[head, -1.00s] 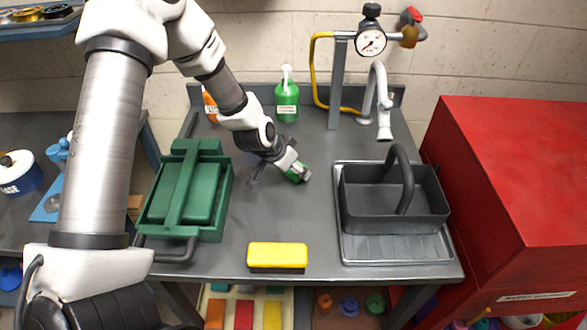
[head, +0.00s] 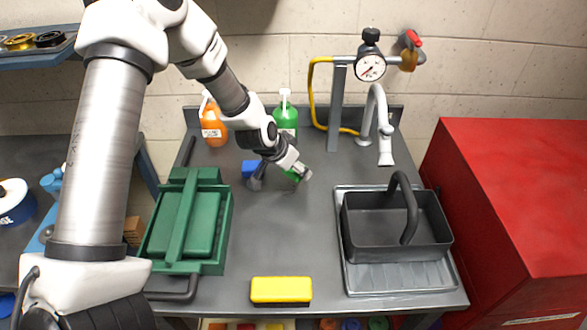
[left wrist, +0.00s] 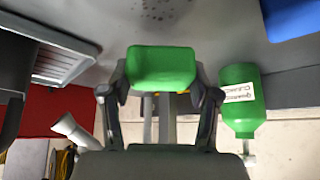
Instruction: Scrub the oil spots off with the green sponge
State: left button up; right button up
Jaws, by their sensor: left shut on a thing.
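My left gripper (left wrist: 162,98) is shut on the green sponge (left wrist: 162,68), which sits between its two fingers in the left wrist view. In the head view the left gripper (head: 290,168) is over the back middle of the grey table, with the sponge (head: 294,174) partly hidden by its fingers. Dark oil spots (left wrist: 155,8) show on the grey surface at the top edge of the left wrist view, just beyond the sponge. I cannot tell whether the sponge touches the table. My right gripper is not in view.
A green bottle (head: 286,118) and an orange bottle (head: 212,125) stand at the back. A green toolbox (head: 185,222), yellow-topped sponge (head: 281,290) and dark caddy (head: 396,225) on a tray surround the clear middle.

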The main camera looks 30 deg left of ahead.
pick_arm(q)
jog(key=shift+w+a+r+p, duration=0.1)
jog(key=shift+w+r+p, duration=0.1)
jog(key=shift+r+p, duration=0.85)
jog(key=shift+r, duration=0.55)
jog(key=shift+s+r+p, duration=0.15)
jog(key=shift+r+p, duration=0.15)
jog(key=shift+r, duration=0.2)
jog(key=shift+f, duration=0.1)
